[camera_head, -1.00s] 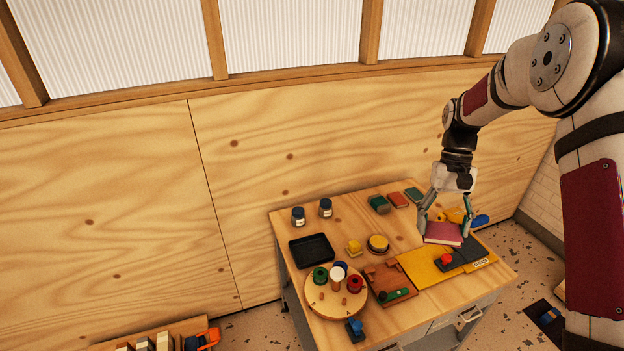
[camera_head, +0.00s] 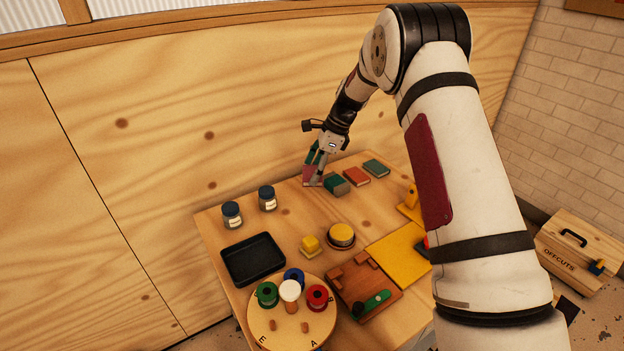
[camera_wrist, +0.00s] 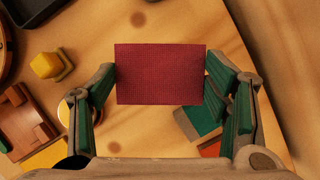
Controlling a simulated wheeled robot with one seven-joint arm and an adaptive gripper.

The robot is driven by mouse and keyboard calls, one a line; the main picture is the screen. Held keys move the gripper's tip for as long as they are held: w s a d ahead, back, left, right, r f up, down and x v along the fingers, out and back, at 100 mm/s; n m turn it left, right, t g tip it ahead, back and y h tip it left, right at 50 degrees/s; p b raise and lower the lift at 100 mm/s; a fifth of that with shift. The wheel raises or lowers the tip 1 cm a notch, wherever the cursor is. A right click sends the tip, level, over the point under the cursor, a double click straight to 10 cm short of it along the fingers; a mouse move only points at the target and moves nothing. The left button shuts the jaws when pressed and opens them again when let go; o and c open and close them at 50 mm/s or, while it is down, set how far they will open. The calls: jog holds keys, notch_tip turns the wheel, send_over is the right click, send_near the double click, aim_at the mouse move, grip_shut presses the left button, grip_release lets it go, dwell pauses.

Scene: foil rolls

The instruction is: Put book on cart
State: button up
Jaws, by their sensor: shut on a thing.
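My gripper (camera_head: 315,170) is shut on a dark red book (camera_wrist: 160,75), with one finger at each short end. In the head view, the book (camera_head: 309,177) shows partly behind the fingers, near the table's back edge. It is left of a row of other books: a green one (camera_head: 335,183), an orange-red one (camera_head: 357,176) and a smaller green one (camera_head: 376,168). In the wrist view, the red book's cover faces the camera, and a green book (camera_wrist: 195,122) lies below and right of it. I cannot tell which thing is the cart, or whether the held book touches the tabletop.
The wooden table (camera_head: 222,217) holds two jars (camera_head: 232,215), a black tray (camera_head: 253,259), a yellow round tin (camera_head: 341,235) and a round board (camera_head: 262,330) with colored spools. A yellow mat (camera_head: 397,254) lies at right, partly behind my arm. An offcuts box (camera_head: 575,255) stands right.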

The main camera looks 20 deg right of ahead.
aim_at(316, 167)
jog(key=w+f+m, duration=0.1)
jog(key=w+d+f+m+b, duration=0.1)
jog(key=shift+w+f+m+t, duration=0.1)
jog(key=shift+w+m+t, duration=0.2)
jog(key=shift+t, duration=0.1)
jog(key=shift+f+b, duration=1.65)
jog(key=shift+f, duration=1.7)
jog(key=shift+f, duration=0.55)
jog(key=o, duration=1.4)
jog(key=shift+c, duration=0.2)
